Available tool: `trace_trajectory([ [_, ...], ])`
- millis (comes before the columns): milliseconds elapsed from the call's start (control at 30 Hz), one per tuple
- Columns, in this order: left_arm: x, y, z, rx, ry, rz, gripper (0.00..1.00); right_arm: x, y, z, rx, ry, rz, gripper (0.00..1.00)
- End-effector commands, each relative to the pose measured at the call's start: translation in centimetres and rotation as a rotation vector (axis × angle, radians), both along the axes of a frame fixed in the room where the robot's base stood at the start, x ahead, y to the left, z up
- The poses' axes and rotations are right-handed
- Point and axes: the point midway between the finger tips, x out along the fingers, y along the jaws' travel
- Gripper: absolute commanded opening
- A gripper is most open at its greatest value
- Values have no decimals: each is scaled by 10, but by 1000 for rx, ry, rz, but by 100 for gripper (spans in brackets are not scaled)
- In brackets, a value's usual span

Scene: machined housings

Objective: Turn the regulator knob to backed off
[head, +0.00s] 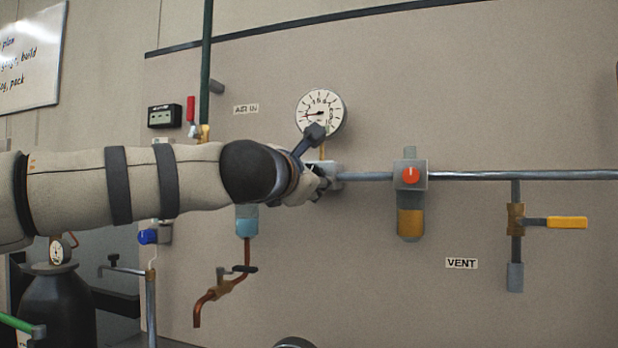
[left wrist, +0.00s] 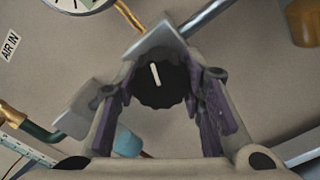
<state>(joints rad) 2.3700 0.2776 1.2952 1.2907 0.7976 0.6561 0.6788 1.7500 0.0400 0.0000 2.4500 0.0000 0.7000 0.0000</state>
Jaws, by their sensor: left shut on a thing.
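The regulator knob (left wrist: 166,94) is black with a ribbed edge, and its pale pointer line points up and slightly left in the left wrist view. It sits on a grey metal body (left wrist: 153,43). My left gripper (head: 318,184) reaches the panel below the round pressure gauge (head: 320,112), whose needle points left. In the left wrist view its purple-padded fingers stand on either side of the knob, shut on it. In the head view my left arm and gripper hide the knob. My right gripper is not in view.
Right along the pipe is a grey unit with a red knob (head: 411,175) and an amber bowl (head: 410,222). Beyond it is a yellow-handled valve (head: 567,223) near a VENT label (head: 461,263). A copper drain pipe (head: 217,290) hangs below my arm. The panel's lower right is clear.

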Motion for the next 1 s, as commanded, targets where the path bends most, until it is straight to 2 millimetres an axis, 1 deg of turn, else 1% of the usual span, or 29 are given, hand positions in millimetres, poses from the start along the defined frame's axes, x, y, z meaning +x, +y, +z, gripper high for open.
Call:
trace_trajectory([
  [200, 0, 0, 1, -170, 53, 0, 8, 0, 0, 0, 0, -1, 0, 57],
  [500, -1, 0, 2, -341, 107, -2, 8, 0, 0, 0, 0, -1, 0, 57],
  [700, -1, 0, 2, -400, 125, -1, 8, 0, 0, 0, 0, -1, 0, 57],
  [1000, -1, 0, 3, -427, 133, -1, 9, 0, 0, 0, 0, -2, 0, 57],
])
